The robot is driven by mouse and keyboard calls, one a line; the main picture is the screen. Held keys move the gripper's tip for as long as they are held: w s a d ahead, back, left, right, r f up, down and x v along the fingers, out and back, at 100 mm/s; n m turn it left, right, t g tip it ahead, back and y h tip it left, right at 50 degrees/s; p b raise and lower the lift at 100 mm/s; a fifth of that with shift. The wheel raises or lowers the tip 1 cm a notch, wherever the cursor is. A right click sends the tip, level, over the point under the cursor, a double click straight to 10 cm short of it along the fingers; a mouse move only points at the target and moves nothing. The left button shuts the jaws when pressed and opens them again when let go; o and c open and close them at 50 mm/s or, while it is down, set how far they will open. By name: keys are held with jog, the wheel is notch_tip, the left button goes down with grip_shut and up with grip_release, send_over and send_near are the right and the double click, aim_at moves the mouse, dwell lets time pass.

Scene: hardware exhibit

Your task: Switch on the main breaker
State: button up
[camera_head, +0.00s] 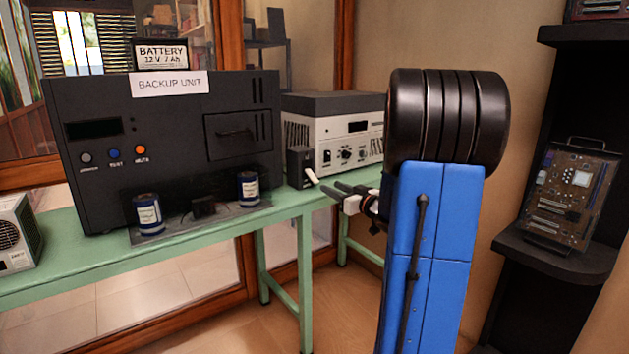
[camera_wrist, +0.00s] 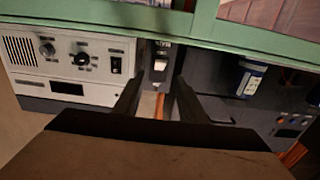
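The breaker is a small black box (camera_head: 300,166) on the green bench, between the backup unit and the grey instrument. Its short pale lever (camera_head: 311,175) sticks out of the front. In the wrist view, which looks upside down, the breaker box (camera_wrist: 161,50) is at top centre with the pale lever (camera_wrist: 160,65) on its face. My gripper (camera_head: 338,190) is in front and to the right of the lever. In the wrist view its two dark fingers (camera_wrist: 157,88) stand apart with nothing between them, pointing toward the lever. I see no contact with it.
The black backup unit (camera_head: 170,100) with two blue-and-white cans (camera_head: 148,213) stands left of the breaker. The grey-and-white instrument (camera_head: 348,140) stands right behind it. The green bench (camera_head: 90,265) has its front edge just below the breaker. A dark shelf (camera_head: 560,258) is at right.

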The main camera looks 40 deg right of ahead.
aim_at(315, 179)
jog(key=w, duration=1.1)
jog(key=shift+w, duration=0.15)
grip_shut()
